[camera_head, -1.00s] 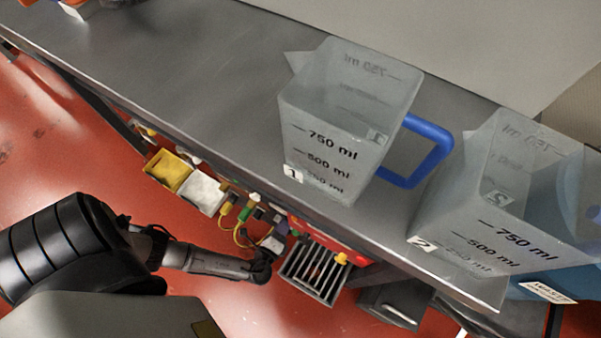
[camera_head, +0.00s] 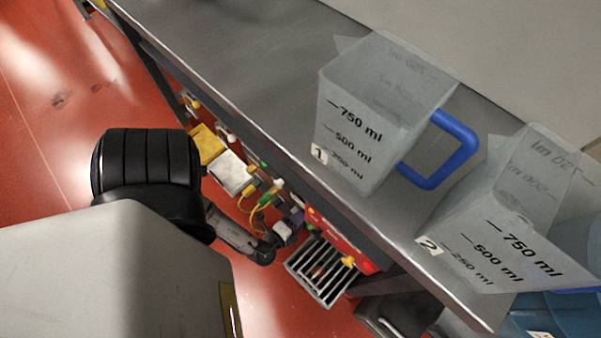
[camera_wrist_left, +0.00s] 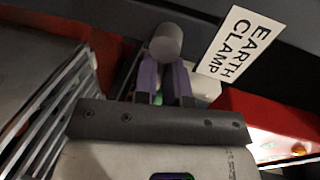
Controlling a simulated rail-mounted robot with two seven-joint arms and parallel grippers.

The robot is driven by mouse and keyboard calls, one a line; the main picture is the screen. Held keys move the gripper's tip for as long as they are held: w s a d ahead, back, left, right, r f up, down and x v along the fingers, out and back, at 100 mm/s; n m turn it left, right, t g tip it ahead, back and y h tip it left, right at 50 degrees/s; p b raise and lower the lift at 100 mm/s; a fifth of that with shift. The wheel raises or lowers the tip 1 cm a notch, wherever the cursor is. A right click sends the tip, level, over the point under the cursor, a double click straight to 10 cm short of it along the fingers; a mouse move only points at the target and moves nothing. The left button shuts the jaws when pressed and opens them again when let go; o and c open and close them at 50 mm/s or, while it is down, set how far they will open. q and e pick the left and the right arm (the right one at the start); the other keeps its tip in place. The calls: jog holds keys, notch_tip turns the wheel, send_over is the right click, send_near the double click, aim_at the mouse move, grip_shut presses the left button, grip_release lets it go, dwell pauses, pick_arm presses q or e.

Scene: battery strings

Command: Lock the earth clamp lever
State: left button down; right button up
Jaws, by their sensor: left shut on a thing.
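My left gripper (camera_head: 265,253) is low beside the front of the bench, next to a small white part (camera_head: 284,232). In the left wrist view, the two purple fingers of my left gripper (camera_wrist_left: 164,75) reach up to a round grey knob (camera_wrist_left: 166,42), which seems to be the end of the earth clamp lever. The gripper is shut on it. The white "EARTH CLAMP" label (camera_wrist_left: 238,45) is right of the knob. The clamp body is mostly hidden behind the fingers, with a bit of green between them. My right gripper is not in view.
A metal grate (camera_head: 319,271) and a red box (camera_head: 345,245) are right of the gripper. Yellow (camera_head: 206,144) and white (camera_head: 233,172) boxes and cables hang further left. Measuring jugs one (camera_head: 345,140) and two (camera_head: 480,245) stand on the grey bench (camera_head: 250,70). Red floor is clear at left.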

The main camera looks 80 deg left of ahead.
pick_arm(q)
jog(key=shift+d+r, duration=0.1)
jog(key=shift+r, duration=0.05)
jog(key=c, duration=1.2)
grip_release()
jog(key=p+v, duration=0.4)
jog(key=v, duration=1)
jog(key=shift+p, duration=0.35)
